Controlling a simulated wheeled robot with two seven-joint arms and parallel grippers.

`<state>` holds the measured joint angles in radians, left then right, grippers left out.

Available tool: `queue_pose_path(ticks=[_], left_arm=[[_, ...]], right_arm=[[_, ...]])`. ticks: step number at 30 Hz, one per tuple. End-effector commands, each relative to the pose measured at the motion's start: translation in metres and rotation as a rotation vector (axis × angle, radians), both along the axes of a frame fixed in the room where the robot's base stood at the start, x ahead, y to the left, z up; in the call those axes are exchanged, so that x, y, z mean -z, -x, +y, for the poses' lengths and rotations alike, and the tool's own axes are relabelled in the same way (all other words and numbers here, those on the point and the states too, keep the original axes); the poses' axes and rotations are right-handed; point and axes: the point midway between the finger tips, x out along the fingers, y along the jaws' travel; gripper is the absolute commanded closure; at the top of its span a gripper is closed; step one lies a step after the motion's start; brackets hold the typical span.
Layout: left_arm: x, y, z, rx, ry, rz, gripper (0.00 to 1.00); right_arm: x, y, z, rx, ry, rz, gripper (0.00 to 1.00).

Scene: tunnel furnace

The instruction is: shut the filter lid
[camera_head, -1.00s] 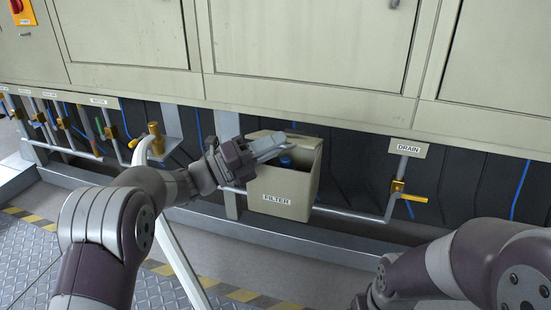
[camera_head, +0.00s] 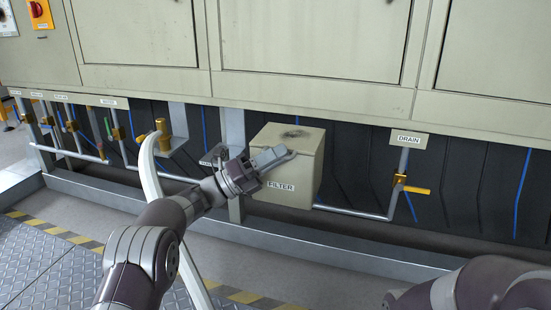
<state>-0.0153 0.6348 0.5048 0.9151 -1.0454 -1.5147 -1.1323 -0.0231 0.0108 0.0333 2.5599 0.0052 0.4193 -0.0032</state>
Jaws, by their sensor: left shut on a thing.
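The beige filter box (camera_head: 308,190) hangs under the panels and carries a FILTER label on its front. Its lid (camera_head: 300,137) lies flat across the top, with a dark smudge on it, and the inside of the box is hidden. My left gripper (camera_head: 274,157) is at the upper front edge of the box, its jaws shut at the lid's front edge. The exact grip is hard to see. My right forearm shows at the lower right, but its gripper is out of view.
A drain pipe with a yellow-handled valve (camera_head: 400,187) stands right of the box. Labelled pipes and a brass valve (camera_head: 163,134) are to the left. A metal rail (camera_head: 300,251) runs low in front. The overhanging cabinet (camera_head: 330,95) is close above.

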Motion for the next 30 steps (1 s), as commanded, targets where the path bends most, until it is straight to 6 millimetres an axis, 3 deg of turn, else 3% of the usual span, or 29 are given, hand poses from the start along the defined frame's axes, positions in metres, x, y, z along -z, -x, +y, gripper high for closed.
queue_pose_path(ticks=[7,8,14,17,24,30], left_arm=[[0.006,-0.001,0.0,-0.003,-0.006,0.014,1.0],[0.006,-0.001,0.0,-0.004,-0.005,0.014,0.8],[0.006,-0.001,0.002,-0.004,-0.006,0.016,0.8],[0.009,0.003,0.016,-0.005,-0.006,0.019,0.8],[0.031,0.022,0.074,-0.006,-0.001,0.016,0.8],[0.048,0.033,0.105,-0.003,0.001,0.006,0.8]], right_arm=[[0.0,0.0,0.0,0.0,0.0,0.0,0.13],[0.0,0.0,0.0,0.0,0.0,0.0,0.13],[-0.003,0.0,0.0,0.0,0.0,0.0,0.13],[-0.015,0.0,0.0,0.0,0.0,0.0,0.13],[-0.051,0.0,0.0,0.0,0.0,0.0,0.13],[-0.064,0.0,0.0,0.0,0.0,0.0,0.13]])
